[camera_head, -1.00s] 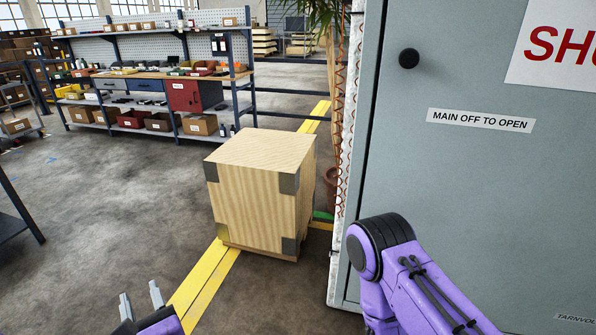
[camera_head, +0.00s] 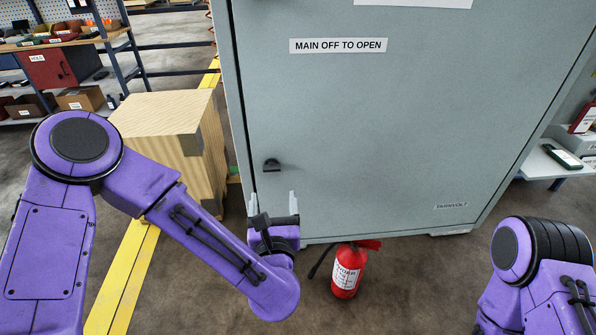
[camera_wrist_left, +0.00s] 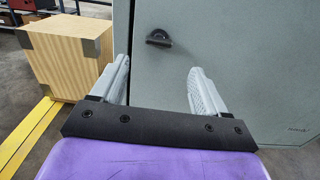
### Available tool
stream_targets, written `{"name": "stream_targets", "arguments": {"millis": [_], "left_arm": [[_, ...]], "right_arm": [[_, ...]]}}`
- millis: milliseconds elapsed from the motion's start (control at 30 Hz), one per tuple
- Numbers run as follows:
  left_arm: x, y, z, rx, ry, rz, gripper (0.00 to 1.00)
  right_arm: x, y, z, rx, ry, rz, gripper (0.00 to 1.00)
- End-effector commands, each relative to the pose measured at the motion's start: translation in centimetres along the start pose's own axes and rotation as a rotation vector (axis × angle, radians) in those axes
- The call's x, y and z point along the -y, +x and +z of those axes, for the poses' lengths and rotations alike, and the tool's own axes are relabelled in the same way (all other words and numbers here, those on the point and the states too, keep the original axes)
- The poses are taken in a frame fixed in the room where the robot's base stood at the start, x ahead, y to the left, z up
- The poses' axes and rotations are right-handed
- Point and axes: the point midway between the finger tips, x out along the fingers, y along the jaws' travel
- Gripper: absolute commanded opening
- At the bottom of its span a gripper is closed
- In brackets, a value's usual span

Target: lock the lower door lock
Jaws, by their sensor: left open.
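The lower door lock (camera_head: 271,165) is a small black knob low on the left edge of the grey cabinet door (camera_head: 370,120). It also shows in the left wrist view (camera_wrist_left: 158,38), ahead of and above the gap between the fingers. My left gripper (camera_head: 274,204) is open and empty, just below the lock in the head view, with its fingers pointing towards the door. Its two grey fingers also show in the left wrist view (camera_wrist_left: 158,85), apart from the lock. Of my right arm only a purple and black link shows at the lower right; its gripper is out of frame.
A red fire extinguisher (camera_head: 348,272) stands on the floor before the cabinet, right of my left gripper. A wooden crate (camera_head: 165,115) stands left of the cabinet, partly behind my left arm. A white side table (camera_head: 545,165) is at the right.

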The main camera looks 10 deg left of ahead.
Motion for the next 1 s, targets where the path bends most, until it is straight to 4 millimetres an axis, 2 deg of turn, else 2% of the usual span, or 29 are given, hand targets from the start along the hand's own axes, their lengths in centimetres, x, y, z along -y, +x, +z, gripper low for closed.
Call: {"name": "stream_targets", "arguments": {"millis": [200,433,600,833,1000], "left_arm": [[-0.1,4.2,0.5,-0.002,-0.001,0.006,0.74],[0.1,8.8,0.3,-0.001,0.0,0.0,0.74],[0.2,10.1,0.0,-0.001,0.0,-0.003,0.74],[0.2,10.2,0.0,0.0,0.0,-0.003,0.74],[0.2,10.1,0.0,0.0,0.0,-0.003,0.19]], "right_arm": [[-0.2,-2.1,-0.9,-0.001,0.0,-0.001,0.0],[-0.3,-3.6,-1.5,0.0,0.0,0.0,0.0],[-0.3,-3.9,-1.6,0.0,0.0,0.0,0.0],[-0.3,-3.8,-1.6,0.0,0.0,0.0,0.0],[-0.3,-3.8,-1.6,0.0,0.0,0.0,0.0]]}}
